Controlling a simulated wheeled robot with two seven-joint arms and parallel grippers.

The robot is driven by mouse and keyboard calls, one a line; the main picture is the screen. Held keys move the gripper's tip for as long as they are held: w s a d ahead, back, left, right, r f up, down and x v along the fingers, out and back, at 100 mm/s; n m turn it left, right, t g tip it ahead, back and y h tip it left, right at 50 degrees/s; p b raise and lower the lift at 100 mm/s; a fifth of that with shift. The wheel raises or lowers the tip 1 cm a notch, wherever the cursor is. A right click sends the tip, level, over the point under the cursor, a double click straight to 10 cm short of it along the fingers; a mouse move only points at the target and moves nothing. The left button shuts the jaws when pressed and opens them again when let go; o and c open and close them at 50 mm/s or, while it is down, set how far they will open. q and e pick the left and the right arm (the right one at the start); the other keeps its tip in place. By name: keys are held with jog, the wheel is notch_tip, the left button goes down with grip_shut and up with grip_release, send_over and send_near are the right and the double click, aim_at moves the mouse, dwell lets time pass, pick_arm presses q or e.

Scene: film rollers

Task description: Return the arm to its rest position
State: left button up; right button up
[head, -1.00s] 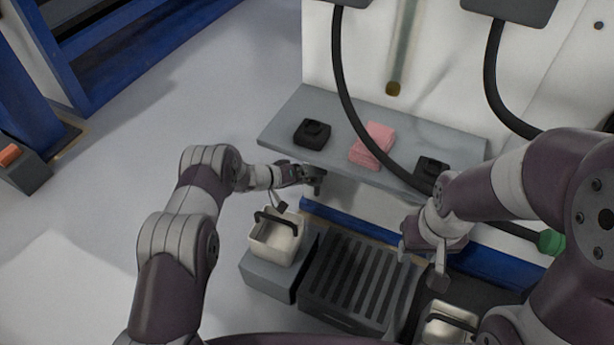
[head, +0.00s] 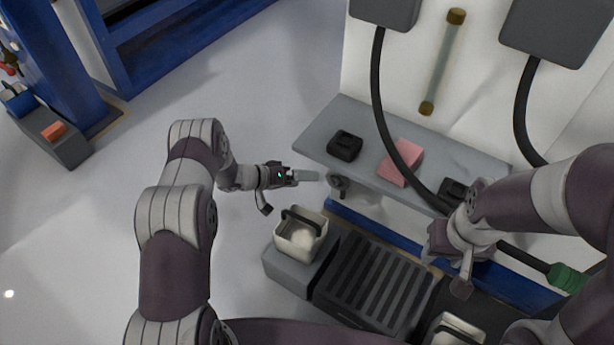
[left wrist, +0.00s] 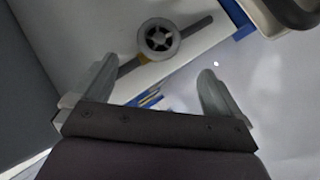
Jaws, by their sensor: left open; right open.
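My left gripper (head: 306,176) is open and empty, in front of the left end of the grey shelf (head: 322,131). Its two spread fingers show in the left wrist view (left wrist: 158,70) with nothing between them. A round grey handwheel (left wrist: 160,38) lies beyond the fingertips; a dark round knob (head: 338,184) under the shelf edge, just right of the gripper, may be the same part. My right gripper (head: 447,273) is open at the right, low in front of the shelf, its fingers pointing down. I see nothing in it.
A black block (head: 344,145), a pink cloth stack (head: 400,163) and another black block (head: 455,189) lie on the shelf. A cream basket (head: 301,238) stands below my left gripper, beside a slatted dark crate (head: 372,290). Black hoses (head: 377,90) hang in front.

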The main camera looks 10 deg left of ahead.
dwell(0.4)
pick_arm(q)
jog(key=s+a+f+m+g+y, duration=0.1)
jog(key=s+a+y, duration=0.1)
jog(key=a+y, duration=0.25)
jog(key=s+a+f+y, duration=0.2)
jog(key=s+a+y, duration=0.15)
jog(key=a, duration=0.25)
jog(key=s+d+r+n+g+y, duration=0.1)
jog(key=s+d+r+g, duration=0.15)
jog(key=s+r, duration=0.8)
jog(key=s+d+r+g+y, duration=0.2)
jog(key=s+r+g, duration=0.1)
jog(key=s+r, duration=0.8)
notch_tip(320, 180, up, 38)
jog(key=d+t+p, duration=0.1)
jog(key=p, duration=3.4)
jog(key=shift+s, duration=0.3)
